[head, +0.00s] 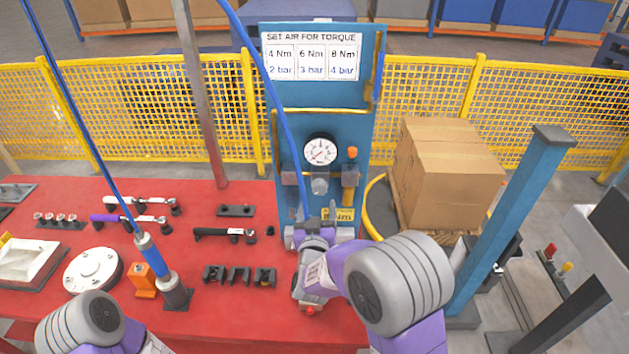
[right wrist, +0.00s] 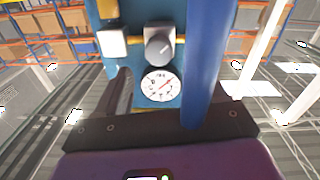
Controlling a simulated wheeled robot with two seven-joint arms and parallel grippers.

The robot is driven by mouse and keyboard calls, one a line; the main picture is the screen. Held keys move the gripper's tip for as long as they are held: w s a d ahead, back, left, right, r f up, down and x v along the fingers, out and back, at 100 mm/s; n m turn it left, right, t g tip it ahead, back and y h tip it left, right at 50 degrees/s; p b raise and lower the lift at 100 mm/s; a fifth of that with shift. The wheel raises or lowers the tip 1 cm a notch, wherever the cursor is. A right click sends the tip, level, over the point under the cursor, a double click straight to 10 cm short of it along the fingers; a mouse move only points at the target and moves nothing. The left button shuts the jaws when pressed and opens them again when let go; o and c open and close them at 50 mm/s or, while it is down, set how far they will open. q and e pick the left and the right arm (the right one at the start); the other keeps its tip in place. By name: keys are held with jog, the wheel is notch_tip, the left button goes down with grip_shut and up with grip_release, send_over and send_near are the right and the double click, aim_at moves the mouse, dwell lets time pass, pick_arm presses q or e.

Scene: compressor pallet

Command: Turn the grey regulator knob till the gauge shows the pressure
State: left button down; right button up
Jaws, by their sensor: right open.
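The grey regulator knob (head: 319,186) sits on the blue panel (head: 351,120), below the round white gauge (head: 320,150). The gauge's red needle points to the lower left in the head view. My right gripper (head: 316,226) is open, below and in front of the knob and apart from it. The right wrist view shows the knob (right wrist: 159,46) and gauge (right wrist: 162,85) upside down, beyond one dark finger. A board (head: 312,57) pairs 4 Nm with 2 bar, 6 with 3, 8 with 4. A yellow Nm tag (head: 338,214) is partly hidden; its number is unclear. My left gripper is out of view.
A blue hose (head: 283,110) hangs in front of the panel, left of the gauge, and crosses the right wrist view. The red table (head: 215,290) carries torque wrenches and sockets. Cardboard boxes (head: 445,180) stand right.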

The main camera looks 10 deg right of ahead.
aim_at(320, 191)
jog(key=shift+x, duration=3.4)
jog(key=shift+c, duration=0.4)
jog(key=shift+d, duration=0.1)
jog(key=c, duration=1)
